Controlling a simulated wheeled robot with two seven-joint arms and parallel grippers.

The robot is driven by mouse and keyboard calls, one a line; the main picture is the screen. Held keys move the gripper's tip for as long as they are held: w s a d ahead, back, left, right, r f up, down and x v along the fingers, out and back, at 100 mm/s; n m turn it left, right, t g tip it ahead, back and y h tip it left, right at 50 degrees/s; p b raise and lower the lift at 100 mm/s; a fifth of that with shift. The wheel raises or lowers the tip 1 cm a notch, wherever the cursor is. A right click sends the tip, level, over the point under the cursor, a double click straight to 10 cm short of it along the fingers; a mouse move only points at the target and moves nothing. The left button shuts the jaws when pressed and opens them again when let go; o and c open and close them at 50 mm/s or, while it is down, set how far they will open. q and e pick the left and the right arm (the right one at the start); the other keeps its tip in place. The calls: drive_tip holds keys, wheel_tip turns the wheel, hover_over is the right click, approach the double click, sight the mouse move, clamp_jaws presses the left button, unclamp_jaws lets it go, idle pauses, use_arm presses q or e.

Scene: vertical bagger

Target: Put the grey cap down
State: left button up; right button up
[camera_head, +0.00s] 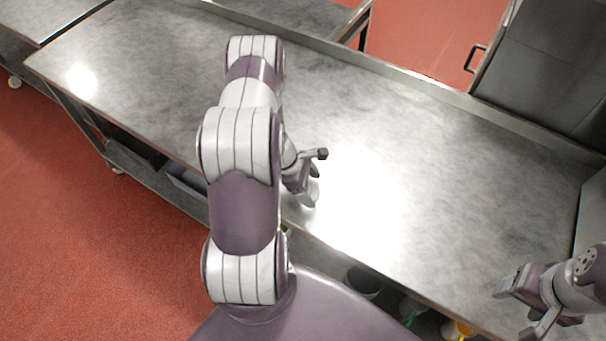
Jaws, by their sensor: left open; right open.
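My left gripper (316,172) is over the front part of the metal table (440,180), left of a bright glare patch, partly behind my own arm. It is open. A small pale grey shape shows just below its fingers at the table's front edge; I cannot tell if this is the grey cap or part of the gripper. No other grey cap can be made out. My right gripper (517,309) is open and empty at the lower right, over the table's front right corner.
The table top is otherwise bare, with wide free room in the middle and right. A raised rim (420,82) runs along its back. Below the front edge are a dark container (363,281) and bottles with green and orange parts. A grey metal cabinet (555,60) stands at the back right.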

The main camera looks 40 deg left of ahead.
use_arm(q)
drive_tip(key=b+v, duration=0.1)
drive_tip(key=v, duration=0.1)
drive_tip(key=shift+w+a+r, duration=0.1)
drive_tip(key=shift+a+r, duration=0.1)
drive_tip(key=shift+r, duration=0.05)
drive_tip(key=v, duration=0.9)
drive_tip(key=s+d+r+m+g+y, duration=0.1)
drive_tip(key=s+d+r+m+y, duration=0.15)
drive_tip(key=d+r+m, duration=0.75)
drive_tip(key=s+d+r+m+y, duration=0.2)
drive_tip(key=s+d+r+m, duration=0.2)
drive_tip(key=d+m, duration=0.7)
drive_tip(key=a+f+m+b, duration=0.2)
drive_tip(key=a+f+b, duration=0.1)
drive_tip(key=f+b, duration=0.4)
drive_tip(key=shift+w+a+m, duration=0.35)
drive_tip(key=shift+w+m, duration=0.05)
drive_tip(key=shift+w, duration=0.1)
use_arm(e)
wheel_tip(320, 180, down, 7)
use_arm(q)
drive_tip(key=shift+f, duration=0.1)
